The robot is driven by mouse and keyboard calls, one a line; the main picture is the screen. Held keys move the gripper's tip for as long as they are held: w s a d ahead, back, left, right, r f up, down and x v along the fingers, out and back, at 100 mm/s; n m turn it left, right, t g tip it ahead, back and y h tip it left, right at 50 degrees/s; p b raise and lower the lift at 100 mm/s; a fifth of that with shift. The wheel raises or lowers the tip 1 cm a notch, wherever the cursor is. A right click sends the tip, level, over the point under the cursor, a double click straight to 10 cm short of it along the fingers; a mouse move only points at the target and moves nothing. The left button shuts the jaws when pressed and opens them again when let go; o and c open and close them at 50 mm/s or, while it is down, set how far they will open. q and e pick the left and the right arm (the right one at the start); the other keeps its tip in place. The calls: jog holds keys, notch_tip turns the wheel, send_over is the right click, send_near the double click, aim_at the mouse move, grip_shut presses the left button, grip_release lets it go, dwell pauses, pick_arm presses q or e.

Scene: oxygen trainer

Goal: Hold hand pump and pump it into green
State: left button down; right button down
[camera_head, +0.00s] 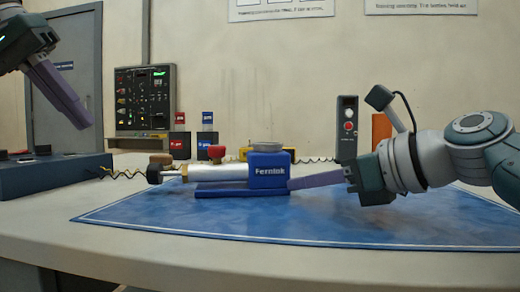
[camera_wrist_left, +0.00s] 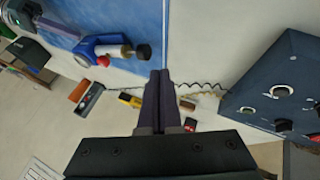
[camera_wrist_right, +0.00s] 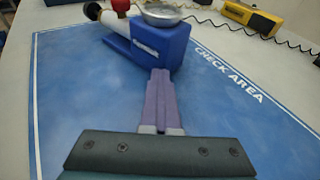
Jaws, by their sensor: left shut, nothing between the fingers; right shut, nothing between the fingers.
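The hand pump, with a blue body (camera_head: 268,170) marked "Fernlok", lies on the blue mat (camera_head: 400,219). Its pale barrel (camera_head: 217,173) points left to a black end knob (camera_head: 154,174). A red knob (camera_head: 216,152) stands above the barrel. A round gauge (camera_wrist_right: 163,14) sits on top; its reading is not legible. My right gripper (camera_head: 292,184) is shut and empty, its tips close to the body's right end; I cannot tell if they touch. My left gripper (camera_head: 85,122) is shut and empty, raised at the upper left, away from the pump. The pump also shows in the left wrist view (camera_wrist_left: 100,47).
A dark blue box (camera_head: 58,178) stands on the table at left, with a coiled cable running from it. Behind the pump are a yellow device (camera_wrist_right: 252,16), small labelled blocks (camera_head: 207,143) and a dark unit with a red knob (camera_head: 347,128). The mat's front is clear.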

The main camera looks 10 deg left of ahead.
aim_at(155, 174)
pick_arm(q)
jog(key=a, duration=0.2)
jog(key=shift+s+a, duration=0.3)
jog(key=shift+s, duration=0.1)
jog(key=shift+f, duration=0.1)
jog(key=x, duration=1)
jog(key=shift+d, duration=0.1)
jog(key=d, duration=0.1)
jog(key=w+d, duration=0.1)
jog(key=d, duration=0.1)
jog(key=shift+w+d, duration=0.15)
jog(key=shift+d, duration=0.2)
